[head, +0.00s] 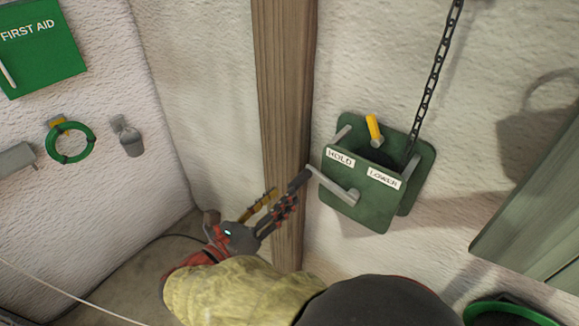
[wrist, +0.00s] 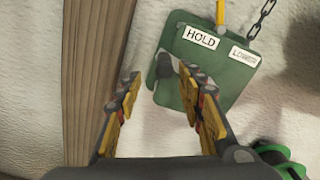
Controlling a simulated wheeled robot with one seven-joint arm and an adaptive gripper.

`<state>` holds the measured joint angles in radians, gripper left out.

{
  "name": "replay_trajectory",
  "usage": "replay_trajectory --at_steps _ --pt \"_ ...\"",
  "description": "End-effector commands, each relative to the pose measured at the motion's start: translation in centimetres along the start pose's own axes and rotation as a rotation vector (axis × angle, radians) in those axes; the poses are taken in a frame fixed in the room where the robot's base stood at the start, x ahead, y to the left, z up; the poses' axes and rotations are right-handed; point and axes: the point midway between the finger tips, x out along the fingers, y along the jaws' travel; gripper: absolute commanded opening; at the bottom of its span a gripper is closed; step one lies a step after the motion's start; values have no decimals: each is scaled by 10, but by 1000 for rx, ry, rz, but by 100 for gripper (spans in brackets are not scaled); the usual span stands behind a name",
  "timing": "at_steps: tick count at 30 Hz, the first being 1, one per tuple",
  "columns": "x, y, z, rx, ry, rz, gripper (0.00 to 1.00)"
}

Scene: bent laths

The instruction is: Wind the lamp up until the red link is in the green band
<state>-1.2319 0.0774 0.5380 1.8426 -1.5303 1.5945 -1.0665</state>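A green winch (head: 365,200) with HOLD and LOWER labels is on the white wall. A grey crank arm (head: 335,187) on its front ends in a dark grip (head: 299,180) at the left. A yellow lever (head: 374,128) stands up behind the labels; I cannot tell its exact setting. A dark chain (head: 433,80) runs up from the winch out of view. No red link, green band or lamp shows. My gripper (head: 282,196) is open just below the crank grip. In the wrist view, the grip (wrist: 165,66) appears between and just beyond the spread fingertips (wrist: 162,80); contact cannot be told.
A wooden post (head: 283,90) stands close behind my gripper, left of the winch. A green-grey panel (head: 535,215) juts in at the right. A first aid box (head: 40,45), a green ring (head: 70,142) and a small grey pot (head: 131,142) hang on the left wall.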

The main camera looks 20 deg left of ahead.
Motion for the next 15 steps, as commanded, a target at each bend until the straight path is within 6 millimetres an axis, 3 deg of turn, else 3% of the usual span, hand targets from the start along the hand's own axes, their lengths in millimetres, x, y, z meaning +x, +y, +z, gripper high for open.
replay_trajectory --at_steps 8,15 --pt "3 -2 2 -165 -3 -11 38" --pt "33 -2 0 -167 -2 -13 38"
